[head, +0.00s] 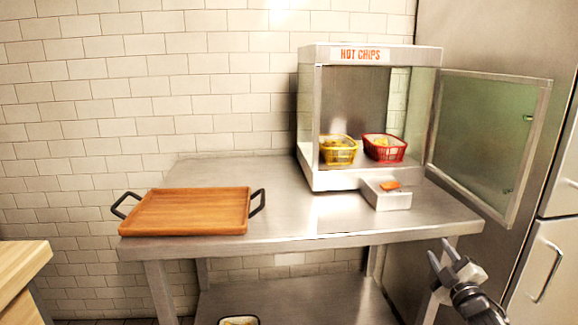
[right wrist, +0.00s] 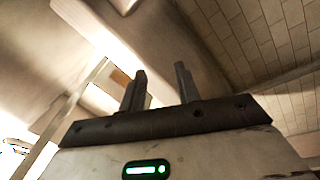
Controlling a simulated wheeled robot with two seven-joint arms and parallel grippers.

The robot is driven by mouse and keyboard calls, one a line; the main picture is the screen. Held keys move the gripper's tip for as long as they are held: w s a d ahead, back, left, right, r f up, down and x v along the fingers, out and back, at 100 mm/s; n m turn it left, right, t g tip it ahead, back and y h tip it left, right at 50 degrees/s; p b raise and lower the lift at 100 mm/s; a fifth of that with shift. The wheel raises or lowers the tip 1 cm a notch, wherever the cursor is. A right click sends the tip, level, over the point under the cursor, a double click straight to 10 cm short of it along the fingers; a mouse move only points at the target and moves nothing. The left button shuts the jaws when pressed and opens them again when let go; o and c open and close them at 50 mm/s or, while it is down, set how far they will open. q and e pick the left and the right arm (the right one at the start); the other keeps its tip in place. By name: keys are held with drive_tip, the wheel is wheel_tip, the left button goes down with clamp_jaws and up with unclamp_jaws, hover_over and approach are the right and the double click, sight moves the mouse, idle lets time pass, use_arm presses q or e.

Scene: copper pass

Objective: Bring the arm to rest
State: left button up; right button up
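My right gripper (head: 441,254) shows at the lower right in the head view, in front of the steel table's right front corner. In the right wrist view its two dark fingers (right wrist: 160,92) stand apart with nothing between them. It is open and empty, touching nothing that I can see. My left gripper is not in either view.
A steel table (head: 300,215) carries a wooden tray (head: 190,210) with black handles and a "HOT CHIPS" cabinet (head: 312,180). Its glass door (head: 488,140) hangs open to the right. A yellow basket (head: 338,152) and a red basket (head: 384,150) stand inside.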

drive_tip(key=s+d+f+m+g+h, duration=0.2)
drive_tip(key=s+d+f+m+g, duration=0.1)
drive_tip(key=f+m+g, duration=0.4)
drive_tip(key=s+d+f+m+g+h, duration=0.25)
drive_tip(key=f+m, duration=0.35)
drive_tip(key=f, duration=0.3)
drive_tip(key=s+a+f+n+y, duration=0.2)
drive_tip(key=s+a+f+y, duration=0.15)
drive_tip(key=s+a, duration=0.45)
drive_tip(key=s+a+n+y, duration=0.1)
drive_tip(key=s+a, duration=0.8)
drive_tip(key=a, duration=0.3)
use_arm(q)
drive_tip(key=p, duration=0.2)
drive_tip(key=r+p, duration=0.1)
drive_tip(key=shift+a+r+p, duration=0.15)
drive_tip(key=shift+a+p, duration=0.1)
drive_tip(key=shift+p, duration=0.15)
use_arm(e)
drive_tip(key=s+a+r+y, duration=0.1)
drive_tip(key=s+a+r, duration=0.3)
drive_tip(key=s, duration=0.3)
drive_tip(key=s+a+r+y, duration=0.1)
drive_tip(key=s+a+r, duration=0.3)
drive_tip(key=s+r, duration=0.2)
drive_tip(key=shift+s+a+r+y, duration=0.2)
drive_tip(key=shift+s+a+y, duration=0.1)
drive_tip(key=shift+s, duration=0.45)
drive_tip(key=shift+d+m, duration=0.1)
drive_tip(key=shift+m, duration=0.2)
